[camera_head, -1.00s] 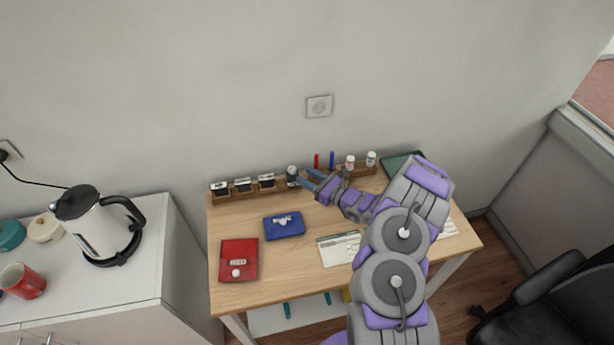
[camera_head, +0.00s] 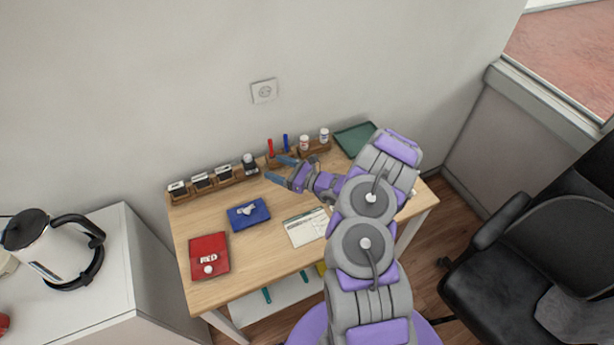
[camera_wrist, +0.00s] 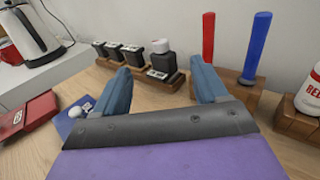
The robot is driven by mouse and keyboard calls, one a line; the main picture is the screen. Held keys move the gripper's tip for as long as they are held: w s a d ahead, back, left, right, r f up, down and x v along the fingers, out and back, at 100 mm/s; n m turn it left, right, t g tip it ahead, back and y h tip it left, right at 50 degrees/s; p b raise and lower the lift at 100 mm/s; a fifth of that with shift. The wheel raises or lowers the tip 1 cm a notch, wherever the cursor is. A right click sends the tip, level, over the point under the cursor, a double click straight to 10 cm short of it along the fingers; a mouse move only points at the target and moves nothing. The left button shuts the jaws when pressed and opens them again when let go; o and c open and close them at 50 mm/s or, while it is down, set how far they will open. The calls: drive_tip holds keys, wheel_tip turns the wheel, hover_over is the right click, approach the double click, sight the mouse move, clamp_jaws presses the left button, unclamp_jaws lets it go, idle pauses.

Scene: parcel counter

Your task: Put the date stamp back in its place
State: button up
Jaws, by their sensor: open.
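The date stamp appears to be the dark stamp with a round pale top (camera_head: 249,159) at the right end of the long wooden rack (camera_head: 217,186). It stands in line with several black stamps; in the wrist view this stamp (camera_wrist: 162,60) looks upright in the rack. How deep it sits is hard to tell. My gripper (camera_head: 281,170) is open, its blue fingers empty and apart from the stamp, to its right. In the wrist view my gripper (camera_wrist: 165,88) points toward the rack, with the stamp between the fingers in the picture but farther off.
A red pen (camera_head: 270,147) and blue pen (camera_head: 285,142) stand in a block beside the rack. Two bottles (camera_head: 314,139) and a green tray (camera_head: 355,139) are farther right. Blue (camera_head: 248,215) and red (camera_head: 209,257) pads and a paper form (camera_head: 305,228) lie in front.

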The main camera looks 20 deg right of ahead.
drive_tip(key=p+v, duration=0.2)
drive_tip(key=v, duration=1)
drive_tip(key=shift+s+d, duration=0.15)
drive_tip(key=shift+d, duration=0.1)
drive_tip(key=w+a+r+n+g+y, duration=0.1)
drive_tip(key=a+r+n+g+y, duration=0.35)
drive_tip(key=a+r, duration=0.4)
drive_tip(key=s+a+r+n+g, duration=1.1)
drive_tip(key=a+r+n, duration=0.2)
drive_tip(key=a+r, duration=0.2)
drive_tip(key=s+a+r+n+g+h, duration=0.25)
drive_tip(key=s+n+h, duration=0.45)
drive_tip(key=s, duration=0.6)
drive_tip(key=s+d+r+n+t+h, duration=0.2)
drive_tip(key=s+d+n+h, duration=0.1)
drive_tip(key=s+d+h, duration=0.6)
drive_tip(key=s+d, duration=0.2)
drive_tip(key=s, duration=0.1)
drive_tip(key=shift+d+r+n, duration=0.25)
drive_tip(key=shift+r+n, duration=0.05)
drive_tip(key=shift+n, duration=0.05)
